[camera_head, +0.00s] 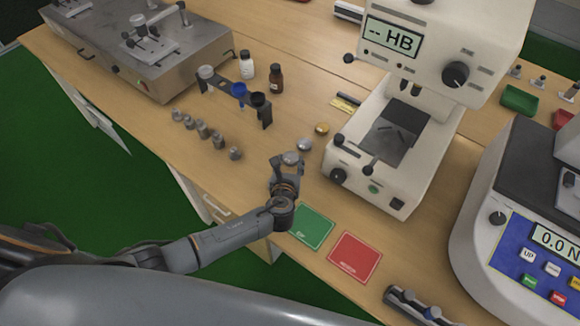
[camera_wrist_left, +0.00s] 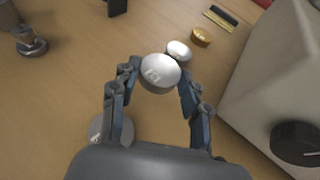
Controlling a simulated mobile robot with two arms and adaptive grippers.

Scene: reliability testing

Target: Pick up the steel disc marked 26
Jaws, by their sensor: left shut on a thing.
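My left gripper (camera_head: 288,162) is shut on a steel disc (camera_head: 291,158) at the near side of the hardness tester. In the left wrist view the fingertips (camera_wrist_left: 158,80) hold this disc (camera_wrist_left: 160,72) by its sides. Its top has a small mark that I cannot read for certain. A second steel disc (camera_head: 304,145) lies just beyond it, and a brass disc (camera_head: 322,129) lies farther on. Another round steel piece (camera_wrist_left: 98,128) shows partly behind a finger in the left wrist view. I cannot tell whether the held disc touches the table. My right gripper is not in view.
The hardness tester (camera_head: 400,130) stands close on the right. A green card (camera_head: 312,228) and a red card (camera_head: 355,257) lie in front. Several small metal weights (camera_head: 202,130) and a dark rack (camera_head: 218,84) stand to the left. A force tester (camera_head: 520,215) is at far right.

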